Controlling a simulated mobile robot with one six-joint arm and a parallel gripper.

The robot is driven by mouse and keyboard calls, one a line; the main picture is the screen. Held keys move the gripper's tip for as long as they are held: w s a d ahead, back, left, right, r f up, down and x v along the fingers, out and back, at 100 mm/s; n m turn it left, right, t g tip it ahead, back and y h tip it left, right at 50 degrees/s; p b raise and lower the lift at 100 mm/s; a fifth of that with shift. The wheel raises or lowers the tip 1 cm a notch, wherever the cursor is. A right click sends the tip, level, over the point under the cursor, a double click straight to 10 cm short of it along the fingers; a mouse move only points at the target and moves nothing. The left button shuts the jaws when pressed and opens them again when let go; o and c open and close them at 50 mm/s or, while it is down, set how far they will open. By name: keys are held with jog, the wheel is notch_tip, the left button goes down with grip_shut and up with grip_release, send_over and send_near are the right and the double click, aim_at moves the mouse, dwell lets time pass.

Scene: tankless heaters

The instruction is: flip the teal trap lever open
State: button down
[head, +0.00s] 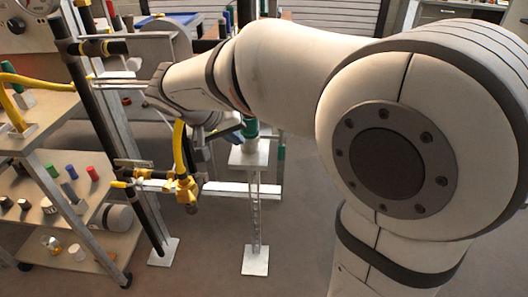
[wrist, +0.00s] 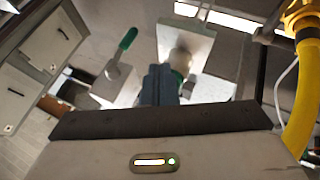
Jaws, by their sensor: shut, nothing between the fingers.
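A teal-green handle (wrist: 127,39) rises at a slant from a pale fitting on a grey plate, left of my fingers in the wrist view. Another green part (wrist: 183,72) shows on a pale round body just behind my fingertips. In the head view, a green part (head: 250,128) stands on top of a metal post, and a green upright (head: 281,152) is just right of it. I cannot tell which of these is the trap lever. My gripper (wrist: 158,72) is shut and empty; in the head view its fingers (head: 235,133) are beside the post top. Contact is unclear.
A yellow hose (head: 179,150) and brass valve (head: 187,190) hang left of the post; the hose also shows at right in the wrist view (wrist: 300,105). A shelf cart (head: 60,195) with coloured parts stands at left. The floor (head: 310,250) is clear right of the post.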

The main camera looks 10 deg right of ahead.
aim_at(282, 143)
jog(key=w+d+f+b, duration=0.3)
jog(key=d+f+b, duration=0.1)
jog(key=d+f, duration=0.4)
jog(key=shift+w+d, duration=0.15)
jog(key=shift+d, duration=0.35)
